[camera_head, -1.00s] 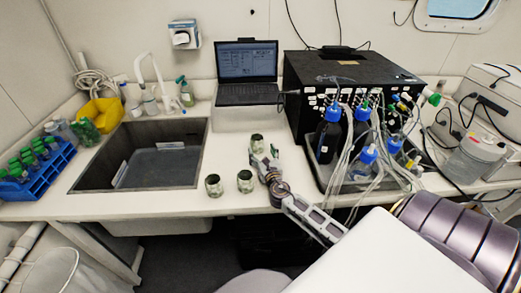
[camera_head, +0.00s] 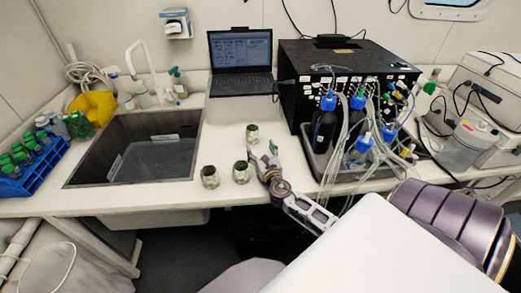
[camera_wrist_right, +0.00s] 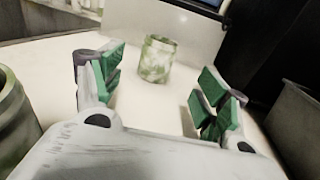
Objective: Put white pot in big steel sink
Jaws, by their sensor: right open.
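Three small whitish-green pots stand on the white counter right of the sink: a rear pot (camera_head: 252,133), a front-left pot (camera_head: 210,177) and a front-right pot (camera_head: 241,172). I cannot tell which one the task calls the white pot. The big steel sink (camera_head: 187,170) is a dark rectangular basin on the left. My right gripper (camera_head: 264,158) is open and empty, just in front of the rear pot. In the right wrist view, the rear pot (camera_wrist_right: 157,59) stands upright beyond and between the open green-padded fingers (camera_wrist_right: 157,88). Another pot (camera_wrist_right: 14,120) shows at the left edge. My left gripper is out of view.
A black instrument box (camera_head: 345,85) and a tray of blue-capped bottles (camera_head: 322,165) stand close right of my arm. A laptop (camera_head: 240,70) is behind the pots. A blue rack (camera_head: 30,180) sits left of the sink. The counter between sink and pots is clear.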

